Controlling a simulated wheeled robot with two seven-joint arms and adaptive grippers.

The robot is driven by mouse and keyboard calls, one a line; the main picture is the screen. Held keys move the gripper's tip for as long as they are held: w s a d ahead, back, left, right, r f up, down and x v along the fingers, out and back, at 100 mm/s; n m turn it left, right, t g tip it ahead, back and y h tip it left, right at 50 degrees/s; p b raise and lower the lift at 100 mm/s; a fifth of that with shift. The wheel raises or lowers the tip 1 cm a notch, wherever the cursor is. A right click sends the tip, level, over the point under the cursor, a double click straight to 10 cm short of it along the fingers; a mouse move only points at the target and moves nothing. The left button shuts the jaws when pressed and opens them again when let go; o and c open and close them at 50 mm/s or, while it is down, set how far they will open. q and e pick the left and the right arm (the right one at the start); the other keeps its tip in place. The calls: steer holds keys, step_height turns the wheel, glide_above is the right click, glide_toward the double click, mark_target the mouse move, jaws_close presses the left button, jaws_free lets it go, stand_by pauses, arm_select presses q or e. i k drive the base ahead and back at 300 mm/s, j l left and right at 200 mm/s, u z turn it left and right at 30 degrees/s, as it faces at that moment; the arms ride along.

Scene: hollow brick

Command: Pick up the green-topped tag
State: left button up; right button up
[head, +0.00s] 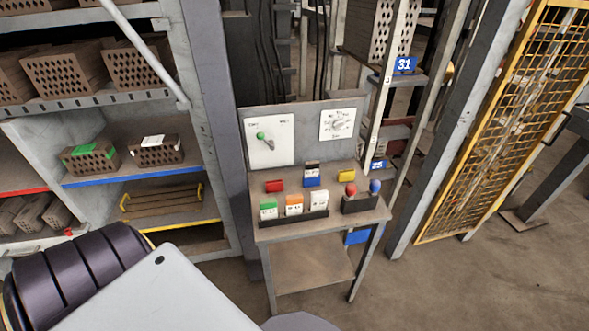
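The green-topped tag (268,211) is a small white card with a green upper band and dark print. It stands upright at the left end of a row of tags in a dark holder (305,217) near the front of a small metal table (345,219). An orange-topped tag (294,204) and a white tag (319,201) stand to its right in the row. Neither of my grippers is in view. Only part of my own arm shows at the lower left, well short of the tags.
Red (274,186), blue (312,182) and yellow (347,175) blocks lie behind the tags. A dark box (360,204) with red and blue knobs stands at right. A panel (268,140) with a green-knobbed lever rises behind. Brick shelves (126,181) stand left; a yellow mesh fence (500,120) stands right.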

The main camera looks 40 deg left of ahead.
mark_target(268, 207)
steer(key=k+j+u, duration=0.1)
steer(key=u, duration=0.3)
steer(key=j+u, duration=0.15)
steer(key=u, duration=0.2)
steer(key=k+j+u, duration=0.1)
steer(key=u, duration=0.3)
steer(key=i+j, duration=0.05)
steer(key=j, duration=0.05)
